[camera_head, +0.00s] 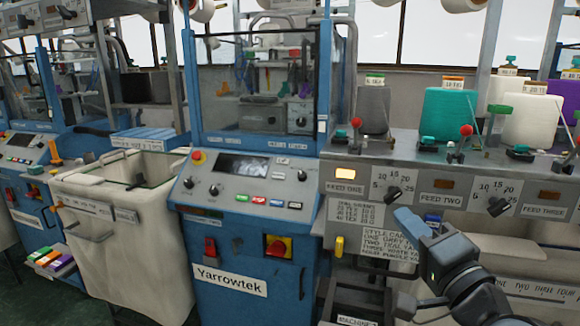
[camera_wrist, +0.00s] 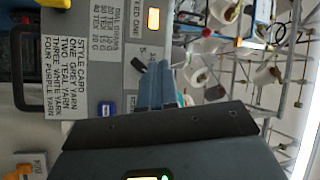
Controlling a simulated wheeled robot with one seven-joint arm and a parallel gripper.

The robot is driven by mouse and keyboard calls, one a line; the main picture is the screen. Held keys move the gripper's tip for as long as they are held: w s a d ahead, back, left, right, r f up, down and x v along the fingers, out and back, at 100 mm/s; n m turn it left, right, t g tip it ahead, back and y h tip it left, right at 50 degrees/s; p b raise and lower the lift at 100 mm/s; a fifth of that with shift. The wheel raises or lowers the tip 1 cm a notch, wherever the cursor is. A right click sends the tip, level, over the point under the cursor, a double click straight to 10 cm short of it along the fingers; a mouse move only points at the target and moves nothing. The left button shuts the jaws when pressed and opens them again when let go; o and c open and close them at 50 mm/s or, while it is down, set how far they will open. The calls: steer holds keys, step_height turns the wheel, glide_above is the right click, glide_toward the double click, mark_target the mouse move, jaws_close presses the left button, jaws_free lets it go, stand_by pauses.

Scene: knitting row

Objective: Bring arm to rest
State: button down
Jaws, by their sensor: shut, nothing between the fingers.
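My arm reaches in from the bottom right of the head view. My gripper (camera_head: 403,217) points up and left, its blue fingers together and empty. It is in front of the feed panel (camera_head: 340,196), just below the FEED ONE dial (camera_head: 393,193) in the picture. I cannot tell the gap between fingertips and dial. In the wrist view my gripper (camera_wrist: 152,80) shows as a blue shut pair, with the dark FEED ONE knob (camera_wrist: 138,67) beside it. The FEED ONE lamp (camera_head: 349,173) glows amber.
The FEED TWO dial (camera_head: 499,206) sits to the right. A style card (camera_head: 388,241) and a yellow switch (camera_head: 339,246) are below the panel. The blue Yarrowtek machine (camera_head: 240,278) and a cream bin (camera_head: 120,235) stand left. Teal yarn (camera_head: 449,116) stands above.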

steer(key=s+d+f+n+g+h, duration=0.2)
steer(key=s+f+n+h, duration=0.15)
steer(key=s+f, duration=1.55)
steer(key=s+r+n+g, duration=0.1)
steer(key=s+n, duration=0.2)
steer(key=s, duration=0.9)
steer(key=s+r+n+g+h, duration=0.1)
steer(key=s+n, duration=0.3)
steer(key=s, duration=0.9)
steer(key=shift+s+a+r+g, duration=0.2)
steer(key=shift+a+r+g, duration=0.1)
steer(key=shift+r, duration=0.5)
